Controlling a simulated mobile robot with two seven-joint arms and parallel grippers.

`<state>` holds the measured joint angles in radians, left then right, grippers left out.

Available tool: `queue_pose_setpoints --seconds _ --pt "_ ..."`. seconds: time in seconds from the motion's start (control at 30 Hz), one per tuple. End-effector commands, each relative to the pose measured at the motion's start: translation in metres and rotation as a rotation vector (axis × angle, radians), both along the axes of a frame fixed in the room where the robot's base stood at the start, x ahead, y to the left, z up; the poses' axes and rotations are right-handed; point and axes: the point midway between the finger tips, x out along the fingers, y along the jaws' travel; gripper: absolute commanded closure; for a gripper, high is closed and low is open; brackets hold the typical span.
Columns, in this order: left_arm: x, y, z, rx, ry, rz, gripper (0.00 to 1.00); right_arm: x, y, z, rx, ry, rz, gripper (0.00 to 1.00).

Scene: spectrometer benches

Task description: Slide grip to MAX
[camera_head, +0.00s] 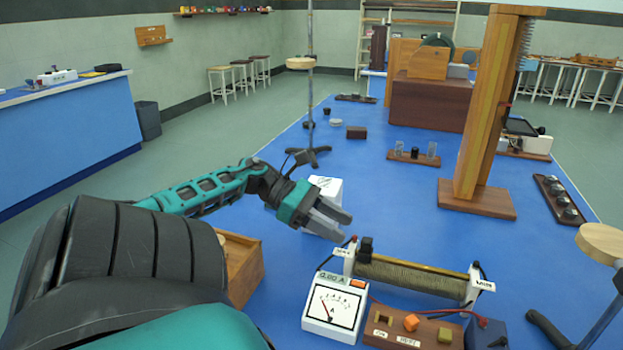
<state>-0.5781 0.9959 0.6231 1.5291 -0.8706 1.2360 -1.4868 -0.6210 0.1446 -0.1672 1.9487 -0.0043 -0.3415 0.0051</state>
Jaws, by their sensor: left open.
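A rheostat (413,276) with a long wound coil lies on the blue bench, in the lower middle of the head view. Its black slide grip (366,249) is at the left end of the coil. A white label (484,286) on the right end post seems to read MAX; another label (342,252) is on the left end. My left gripper (341,226) is open and empty, above and just left of the slide grip and apart from it. My right gripper is out of view.
An ammeter (335,306) stands in front of the rheostat's left end. A wooden switch board (411,330) with colored blocks is in front of the coil. A white box (325,187) is behind my left gripper. A tall wooden post (487,110) stands behind to the right.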

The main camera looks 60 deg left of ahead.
Motion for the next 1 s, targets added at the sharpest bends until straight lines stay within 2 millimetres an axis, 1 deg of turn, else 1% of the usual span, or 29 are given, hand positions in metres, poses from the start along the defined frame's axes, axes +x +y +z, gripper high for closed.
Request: queue_pose_setpoints --seconds 0.03,0.1,0.2,0.33,0.5,1.0 --pt "-0.007 0.009 0.004 0.000 0.002 0.005 0.51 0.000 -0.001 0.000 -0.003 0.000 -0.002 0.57" --pt "-0.016 0.019 0.009 0.000 0.002 0.004 0.51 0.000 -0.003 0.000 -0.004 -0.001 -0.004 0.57" --pt "-0.025 0.031 0.016 0.000 0.001 0.004 0.51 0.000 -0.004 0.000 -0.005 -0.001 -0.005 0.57" --pt "-0.034 0.040 0.021 0.001 0.002 0.002 0.51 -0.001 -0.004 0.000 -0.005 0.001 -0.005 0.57" --pt "-0.038 0.044 0.024 0.000 0.001 0.000 0.51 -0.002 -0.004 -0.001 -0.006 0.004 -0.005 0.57" --pt "-0.037 0.044 0.024 0.000 0.001 0.000 0.51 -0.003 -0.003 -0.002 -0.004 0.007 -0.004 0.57"
